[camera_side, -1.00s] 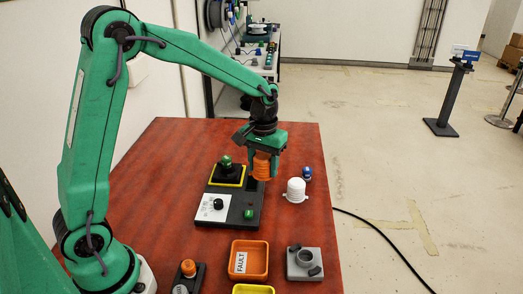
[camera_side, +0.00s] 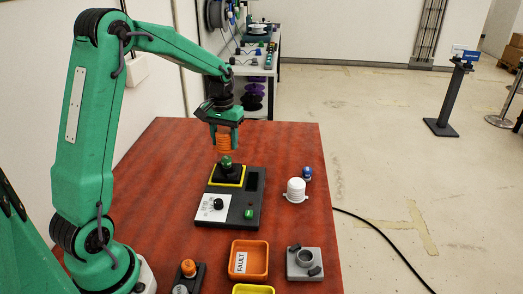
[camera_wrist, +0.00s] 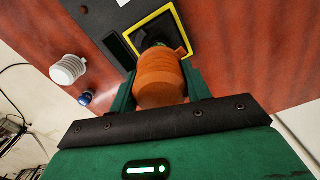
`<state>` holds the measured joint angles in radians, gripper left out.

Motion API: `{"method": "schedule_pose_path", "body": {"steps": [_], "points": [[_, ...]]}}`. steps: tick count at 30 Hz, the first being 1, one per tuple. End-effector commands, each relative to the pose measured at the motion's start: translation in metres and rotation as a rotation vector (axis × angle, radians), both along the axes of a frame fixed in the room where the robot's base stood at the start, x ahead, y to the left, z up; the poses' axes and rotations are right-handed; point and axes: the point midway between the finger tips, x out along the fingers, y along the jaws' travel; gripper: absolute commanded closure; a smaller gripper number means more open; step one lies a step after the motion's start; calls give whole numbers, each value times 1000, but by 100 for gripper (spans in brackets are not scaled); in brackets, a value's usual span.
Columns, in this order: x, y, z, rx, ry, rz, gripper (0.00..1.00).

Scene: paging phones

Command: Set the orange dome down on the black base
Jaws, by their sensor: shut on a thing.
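The ribbed orange dome (camera_side: 223,143) is held between the fingers of my gripper (camera_side: 223,139). In the side view it is just above the green bulb (camera_side: 226,160) on the black base (camera_side: 227,175). The base sits inside a yellow frame on a dark panel. In the wrist view the dome (camera_wrist: 160,75) fills the space between the fingers and hides much of the bulb and part of the base (camera_wrist: 163,30). Whether the dome touches the bulb is hard to tell.
A white ribbed dome (camera_side: 296,190) and a small blue bulb (camera_side: 306,173) stand right of the panel (camera_side: 229,216). An orange FAULT tray (camera_side: 249,260), a grey holder (camera_side: 304,263) and an orange-topped button unit (camera_side: 189,270) are nearer. The table left of the panel is clear.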

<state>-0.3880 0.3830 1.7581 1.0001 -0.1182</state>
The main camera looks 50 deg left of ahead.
Motion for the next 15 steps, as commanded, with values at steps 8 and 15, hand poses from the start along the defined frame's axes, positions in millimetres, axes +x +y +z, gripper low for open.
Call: {"method": "schedule_pose_path", "body": {"steps": [8, 15], "points": [[0, -1, -8, -1, 2, 0, 75], [0, -1, -22, -1, 3, 0, 75]]}}
